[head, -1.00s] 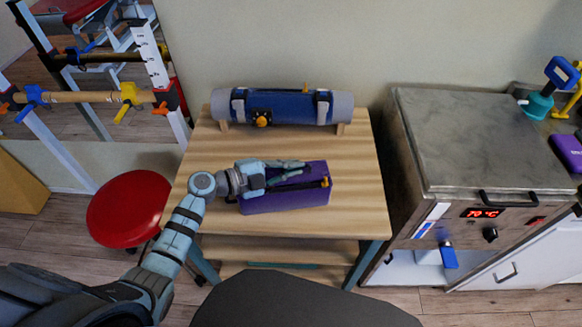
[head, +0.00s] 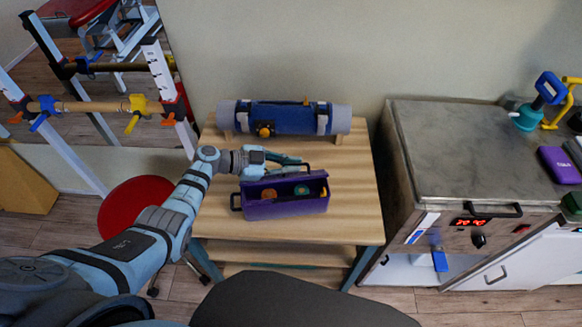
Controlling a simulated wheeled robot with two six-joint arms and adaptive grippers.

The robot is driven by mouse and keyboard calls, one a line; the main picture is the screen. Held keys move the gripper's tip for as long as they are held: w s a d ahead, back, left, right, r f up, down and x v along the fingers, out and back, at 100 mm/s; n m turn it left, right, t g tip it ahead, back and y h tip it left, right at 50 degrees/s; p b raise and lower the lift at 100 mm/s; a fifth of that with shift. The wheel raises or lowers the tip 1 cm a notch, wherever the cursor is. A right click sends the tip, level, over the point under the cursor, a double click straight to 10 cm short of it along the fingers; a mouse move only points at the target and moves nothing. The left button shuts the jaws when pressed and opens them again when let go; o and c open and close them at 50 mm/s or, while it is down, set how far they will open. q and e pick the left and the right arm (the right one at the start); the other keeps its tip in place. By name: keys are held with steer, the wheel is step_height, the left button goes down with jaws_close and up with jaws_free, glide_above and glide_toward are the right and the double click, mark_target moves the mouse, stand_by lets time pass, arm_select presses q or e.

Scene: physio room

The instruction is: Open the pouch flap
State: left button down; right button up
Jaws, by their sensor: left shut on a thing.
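The purple pouch (head: 285,208), box-shaped, sits on the wooden table and its top is open. An orange round thing (head: 269,194) and a green round thing (head: 301,190) show inside it. A dark loop shows at its left end. My left gripper (head: 290,163) is at the pouch's back edge, its fingers pointing right. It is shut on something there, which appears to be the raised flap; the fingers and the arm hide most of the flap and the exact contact. My right gripper is not in view.
A blue roll (head: 285,118) with grey ends lies on wooden supports at the back of the table (head: 352,200). A metal-topped unit (head: 450,150) stands to the right, a red stool (head: 135,205) to the left. The table right of the pouch is clear.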

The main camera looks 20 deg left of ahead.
arm_select(q)
steer(key=shift+w+a+f+n+g+b, duration=0.1)
steer(key=shift+w+f+n+g+b, duration=0.05)
steer(key=shift+w+n+g+b, duration=0.2)
steer(key=w+n+g+b, duration=0.1)
steer(key=n+b, duration=0.1)
steer(key=b, duration=0.4)
steer(key=w+a+f+n+g+h+b, duration=0.1)
steer(key=n+b, duration=0.1)
steer(key=b, duration=0.4)
steer(key=w+n+g+h+b, duration=0.1)
steer(key=n+b, duration=0.1)
steer(key=b, duration=0.4)
steer(key=shift+w+a+f+b, duration=0.15)
steer(key=shift+a+b, duration=0.25)
steer(key=c, duration=2)
jaws_free()
steer(key=shift+w, duration=0.1)
steer(key=shift+r, duration=0.2)
step_height(320, 180, up, 10)
